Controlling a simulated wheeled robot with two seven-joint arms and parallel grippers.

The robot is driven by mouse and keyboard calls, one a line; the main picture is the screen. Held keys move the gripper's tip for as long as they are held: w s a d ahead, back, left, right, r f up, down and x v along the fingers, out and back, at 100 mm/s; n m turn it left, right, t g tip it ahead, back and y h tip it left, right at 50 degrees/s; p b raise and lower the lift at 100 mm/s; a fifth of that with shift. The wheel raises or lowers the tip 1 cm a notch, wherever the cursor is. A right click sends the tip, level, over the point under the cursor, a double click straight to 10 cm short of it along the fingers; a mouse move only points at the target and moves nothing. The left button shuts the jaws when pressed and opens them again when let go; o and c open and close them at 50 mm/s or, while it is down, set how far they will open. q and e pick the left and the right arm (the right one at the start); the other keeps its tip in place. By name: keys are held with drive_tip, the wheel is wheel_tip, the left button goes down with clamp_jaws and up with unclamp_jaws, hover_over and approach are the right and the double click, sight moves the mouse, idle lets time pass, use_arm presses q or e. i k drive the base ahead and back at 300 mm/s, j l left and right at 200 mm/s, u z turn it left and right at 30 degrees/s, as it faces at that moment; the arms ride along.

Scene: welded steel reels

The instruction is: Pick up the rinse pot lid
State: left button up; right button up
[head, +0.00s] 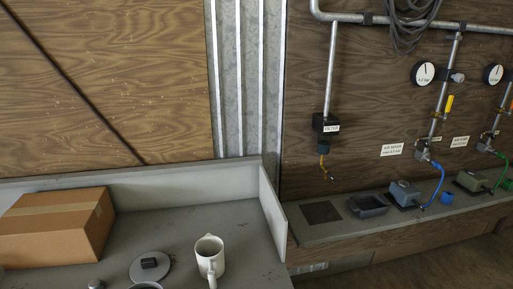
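A round grey lid (162,277) with a dark block-shaped knob (149,263) lies on the grey bench at the bottom of the head view. It appears to be the rinse pot lid. The rim of a round vessel (146,286) shows just in front of it, cut off by the lower picture edge; whether it is the rinse pot I cannot tell. Neither of my grippers is in view.
A white mug (209,257) stands right of the lid. A cardboard box (56,226) sits left on the bench (180,222), near a small grey object (96,285). Low walls edge the bench's back and right.

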sight(152, 265)
drive_tip(key=j+u, duration=0.1)
drive_tip(key=u, duration=0.65)
drive_tip(key=j+u, duration=0.15)
drive_tip(key=u, duration=0.25)
